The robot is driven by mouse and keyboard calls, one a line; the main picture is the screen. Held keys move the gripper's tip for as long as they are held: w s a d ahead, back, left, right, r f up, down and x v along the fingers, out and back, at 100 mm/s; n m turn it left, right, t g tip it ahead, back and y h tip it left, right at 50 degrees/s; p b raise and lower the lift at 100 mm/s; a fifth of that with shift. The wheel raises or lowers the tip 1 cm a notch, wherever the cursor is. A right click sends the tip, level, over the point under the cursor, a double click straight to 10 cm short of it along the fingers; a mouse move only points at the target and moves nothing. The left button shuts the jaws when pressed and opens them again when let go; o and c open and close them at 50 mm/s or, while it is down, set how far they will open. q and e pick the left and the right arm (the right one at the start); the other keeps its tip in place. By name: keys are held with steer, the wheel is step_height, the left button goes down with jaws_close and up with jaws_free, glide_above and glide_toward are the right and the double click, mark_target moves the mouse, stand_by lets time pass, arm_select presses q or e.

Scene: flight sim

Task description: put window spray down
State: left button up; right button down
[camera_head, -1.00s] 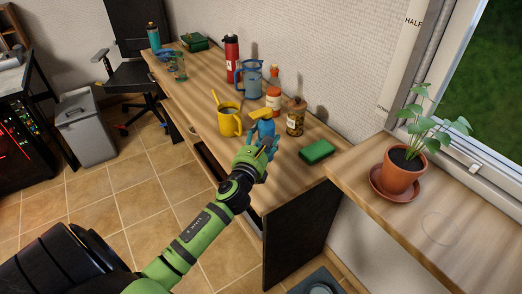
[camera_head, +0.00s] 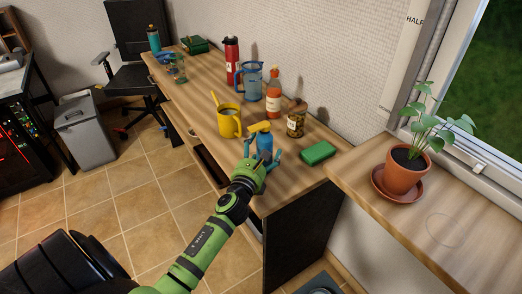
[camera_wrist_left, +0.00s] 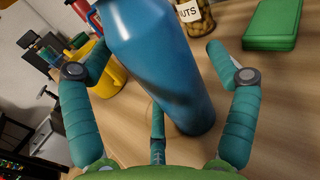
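The window spray (camera_head: 264,143) is a blue bottle with a yellow trigger head. It stands near the front edge of the wooden desk (camera_head: 283,181), between the yellow mug and the green block. In the left wrist view its blue body (camera_wrist_left: 160,70) fills the middle and its base seems to rest on the desk. My left gripper (camera_head: 263,160) is around the lower bottle, fingers spread. In the wrist view the right finger stands clear of the bottle; the left finger is close, and contact there is unclear. My right gripper is out of view.
Close by are a yellow mug (camera_head: 229,124), a jar (camera_head: 296,122), a sauce bottle (camera_head: 273,96) and a green block (camera_head: 317,153). A blue pitcher (camera_head: 251,82) and red flask (camera_head: 231,60) stand behind. A potted plant (camera_head: 404,170) is on the right-hand sill.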

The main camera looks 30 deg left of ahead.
arm_select(q)
steer(key=shift+r, duration=0.2)
steer(key=v, duration=1)
steer(key=shift+s+f+b, duration=0.15)
steer(key=shift+s+b, duration=0.15)
steer(key=shift+b, duration=0.1)
steer(key=shift+s+d, duration=0.2)
steer(key=shift+s, duration=0.5)
